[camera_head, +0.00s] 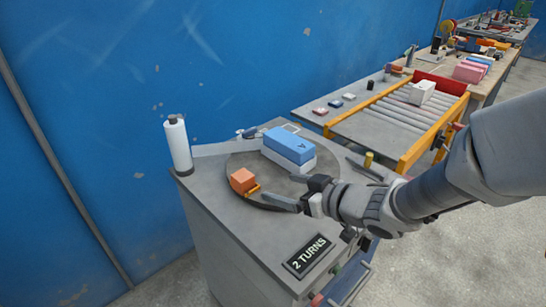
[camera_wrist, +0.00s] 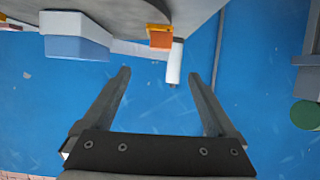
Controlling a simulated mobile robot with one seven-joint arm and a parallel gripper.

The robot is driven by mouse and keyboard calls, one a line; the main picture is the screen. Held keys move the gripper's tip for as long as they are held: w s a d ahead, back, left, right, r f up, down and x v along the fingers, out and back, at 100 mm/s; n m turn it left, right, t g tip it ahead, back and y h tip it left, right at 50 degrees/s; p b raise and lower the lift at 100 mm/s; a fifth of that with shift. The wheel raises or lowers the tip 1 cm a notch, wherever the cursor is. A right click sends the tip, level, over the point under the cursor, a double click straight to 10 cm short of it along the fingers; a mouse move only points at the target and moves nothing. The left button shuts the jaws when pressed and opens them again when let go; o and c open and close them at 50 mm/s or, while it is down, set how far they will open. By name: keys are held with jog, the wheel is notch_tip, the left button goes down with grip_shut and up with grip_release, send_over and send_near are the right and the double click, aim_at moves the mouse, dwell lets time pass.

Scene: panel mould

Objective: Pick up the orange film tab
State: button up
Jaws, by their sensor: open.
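The orange film tab (camera_head: 242,179) is a small orange block on the round grey turntable (camera_head: 232,163), near its front left edge. A thin yellow-orange strip (camera_head: 254,190) lies beside it. In the wrist view the tab (camera_wrist: 161,42) shows at top centre, beyond the fingertips. My gripper (camera_head: 284,190) is open and empty, just right of the tab and apart from it. Its two fingers (camera_wrist: 158,73) show spread in the wrist view, with nothing between them.
A blue and white box (camera_head: 290,148) stands on the turntable behind the tab. A white film roll (camera_head: 177,146) stands upright at the back left, with a pale strip running toward the box. A "2 TURNS" sign (camera_head: 308,256) is at the front. A roller conveyor (camera_head: 385,125) lies right.

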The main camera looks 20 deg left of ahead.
aim_at(244, 176)
jog(key=b+x, duration=0.6)
jog(key=x, duration=1)
jog(key=shift+w+a+f, duration=0.1)
jog(key=shift+w+a, duration=0.05)
jog(key=shift+a, duration=0.1)
grip_shut()
